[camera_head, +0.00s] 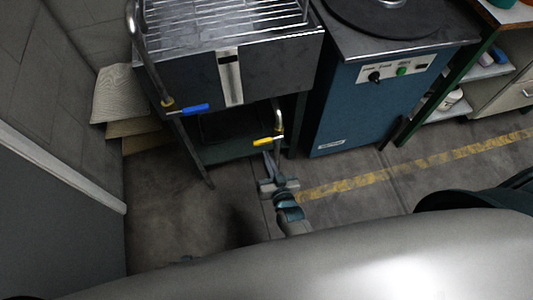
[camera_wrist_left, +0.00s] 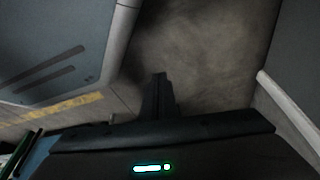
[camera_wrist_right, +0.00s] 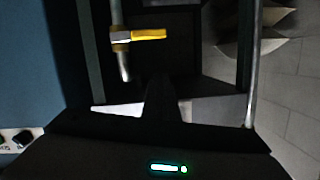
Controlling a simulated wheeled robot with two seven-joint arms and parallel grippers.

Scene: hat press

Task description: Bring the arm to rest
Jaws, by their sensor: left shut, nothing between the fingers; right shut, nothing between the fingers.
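My right gripper (camera_head: 268,160) points toward the steel machine's lower front in the head view. Its fingers are together and empty, just below the yellow valve handle (camera_head: 266,142) and apart from it as far as I can tell. In the right wrist view, the dark right gripper (camera_wrist_right: 160,88) is shut, with the yellow handle (camera_wrist_right: 148,34) ahead and to the left. My left gripper (camera_wrist_left: 160,82) shows in the left wrist view, shut and empty over bare floor. In the head view the left gripper is not clearly visible.
The steel machine (camera_head: 272,72) with a wire rack on top has a blue valve handle (camera_head: 190,108). A blue cabinet (camera_head: 365,112) stands to its right, with shelves beyond. Stacked sacks (camera_head: 118,95) lie at left by a grey wall. The floor (camera_head: 350,205) with a yellow line is clear.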

